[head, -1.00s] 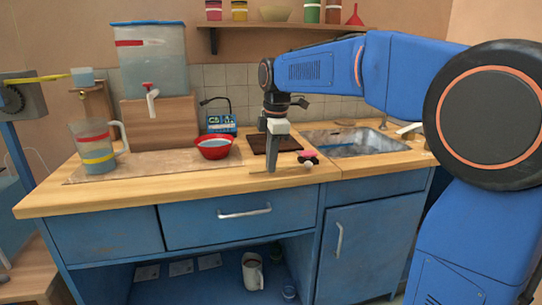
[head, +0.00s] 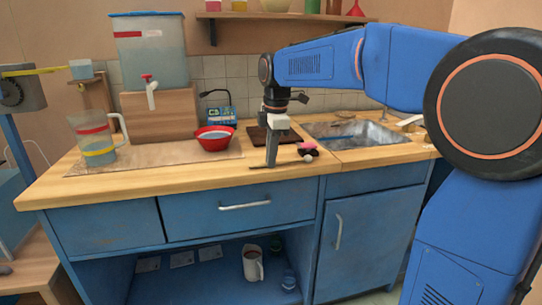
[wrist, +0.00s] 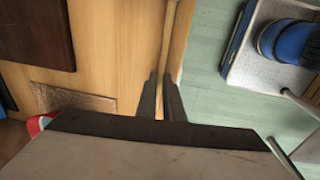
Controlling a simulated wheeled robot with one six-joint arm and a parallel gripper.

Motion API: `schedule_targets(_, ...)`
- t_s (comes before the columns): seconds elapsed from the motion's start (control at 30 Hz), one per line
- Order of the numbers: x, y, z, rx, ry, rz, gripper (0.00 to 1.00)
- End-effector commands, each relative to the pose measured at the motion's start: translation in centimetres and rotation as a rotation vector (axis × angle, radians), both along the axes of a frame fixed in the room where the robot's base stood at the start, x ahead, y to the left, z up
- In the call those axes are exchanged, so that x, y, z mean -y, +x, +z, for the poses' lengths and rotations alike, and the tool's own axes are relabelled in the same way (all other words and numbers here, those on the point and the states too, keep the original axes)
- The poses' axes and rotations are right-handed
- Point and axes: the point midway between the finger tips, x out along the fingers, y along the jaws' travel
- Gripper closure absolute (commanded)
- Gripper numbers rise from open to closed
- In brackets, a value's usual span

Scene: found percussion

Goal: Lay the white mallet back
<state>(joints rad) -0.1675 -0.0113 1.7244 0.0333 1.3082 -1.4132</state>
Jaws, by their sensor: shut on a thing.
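The white mallet's pale round head (head: 307,159) shows near the front edge of the wooden counter. Its thin stick (wrist: 169,35) runs between my fingers and up the wrist view, along the counter's edge. My gripper (head: 271,165) points down at the counter front and is shut on the stick. It also shows in the wrist view (wrist: 163,98), with a dark finger on each side of the stick. I cannot tell whether the stick touches the counter. A pink-and-dark thing (head: 307,148) lies just behind the white head.
A dark board (head: 285,135) lies behind my gripper. A red bowl (head: 214,139) stands to its left, with a measuring jug (head: 96,140) farther left. A sink (head: 350,133) is to the right. The front counter strip left of my gripper is clear.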

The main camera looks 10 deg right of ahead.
Motion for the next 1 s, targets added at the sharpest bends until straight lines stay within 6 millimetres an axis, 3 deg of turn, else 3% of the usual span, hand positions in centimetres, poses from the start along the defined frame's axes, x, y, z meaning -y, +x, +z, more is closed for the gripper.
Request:
schedule_targets(0.2,0.0,0.0,-0.1,-0.003,0.000,-0.001,1.00)
schedule_targets(0.3,0.0,0.0,-0.1,-0.002,0.000,-0.001,0.71)
schedule_targets(0.73,0.0,-0.1,0.6,0.000,0.000,0.000,0.71)
schedule_targets(1.0,0.3,-0.5,5.0,0.002,0.001,-0.001,0.71)
